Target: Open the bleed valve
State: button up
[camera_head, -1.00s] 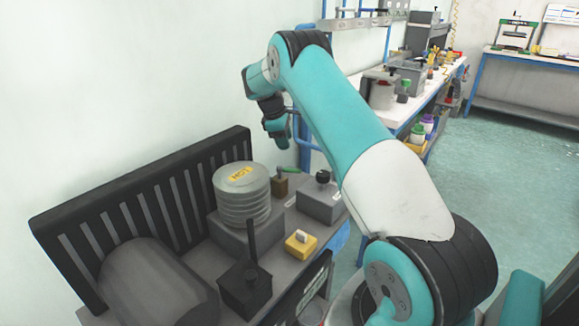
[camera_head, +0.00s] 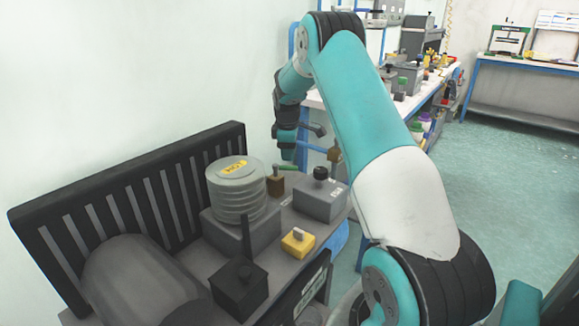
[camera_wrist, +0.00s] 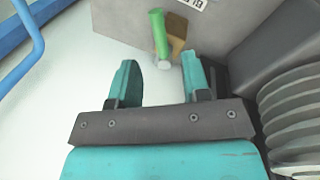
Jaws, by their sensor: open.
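The bleed valve appears to be the small brown block (camera_head: 275,185) with a green lever (camera_head: 287,167) behind the ribbed cylinder in the head view. In the wrist view the green lever (camera_wrist: 158,34) points toward me, with a pale round end, beside the brown block (camera_wrist: 177,36). My gripper (camera_wrist: 160,75) is open and empty; the lever lies just beyond its fingertips, roughly between them and apart from both. In the head view my gripper (camera_head: 287,152) hangs above and behind the valve; its fingertips are hard to make out.
The ribbed cylinder with a yellow HOT label (camera_head: 233,169) stands close to the valve. A grey box with a black knob (camera_head: 320,200) and a yellow block (camera_head: 298,242) are nearby. A black slatted panel (camera_head: 150,190) runs along the wall. Blue rails (camera_wrist: 25,55) show at left.

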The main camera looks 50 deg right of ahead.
aim_at(289, 167)
jog(key=f, duration=0.3)
jog(key=d+f, duration=0.1)
jog(key=f, duration=0.1)
jog(key=shift+w+f, duration=0.3)
jog(key=shift+f, duration=0.05)
grip_shut()
